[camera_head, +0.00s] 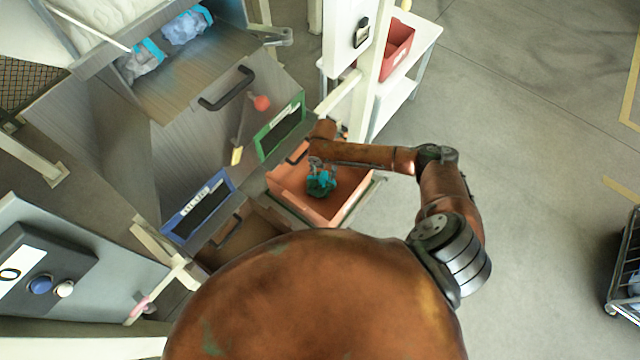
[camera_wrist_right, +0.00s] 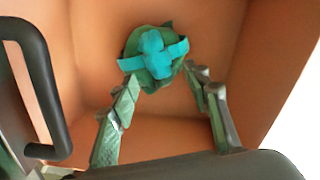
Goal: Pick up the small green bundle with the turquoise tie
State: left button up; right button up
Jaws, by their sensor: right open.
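The small green bundle (camera_head: 321,184) with a turquoise tie lies in an orange bin (camera_head: 352,205) in the head view. In the right wrist view the bundle (camera_wrist_right: 152,58) shows with its turquoise tie on top, against the orange bin walls (camera_wrist_right: 90,60). My right gripper (camera_head: 315,163) reaches down over the bin from above. In the wrist view its two fingers (camera_wrist_right: 160,105) are spread, and the bundle is beyond the tips and between their lines. The gripper is empty. Whether a fingertip touches the bundle cannot be told. My left gripper is not in view.
A black handle (camera_wrist_right: 45,85) stands close to the left of the right gripper in the wrist view. Drawers with a green-framed label (camera_head: 279,126) and a blue-framed label (camera_head: 198,205) are left of the bin. A red bin (camera_head: 397,48) sits on a white shelf behind.

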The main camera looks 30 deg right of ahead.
aim_at(323, 178)
notch_tip(323, 178, down, 5)
jog(key=shift+r, duration=0.2)
grip_shut()
dwell(0.5)
jog(key=shift+w, duration=0.1)
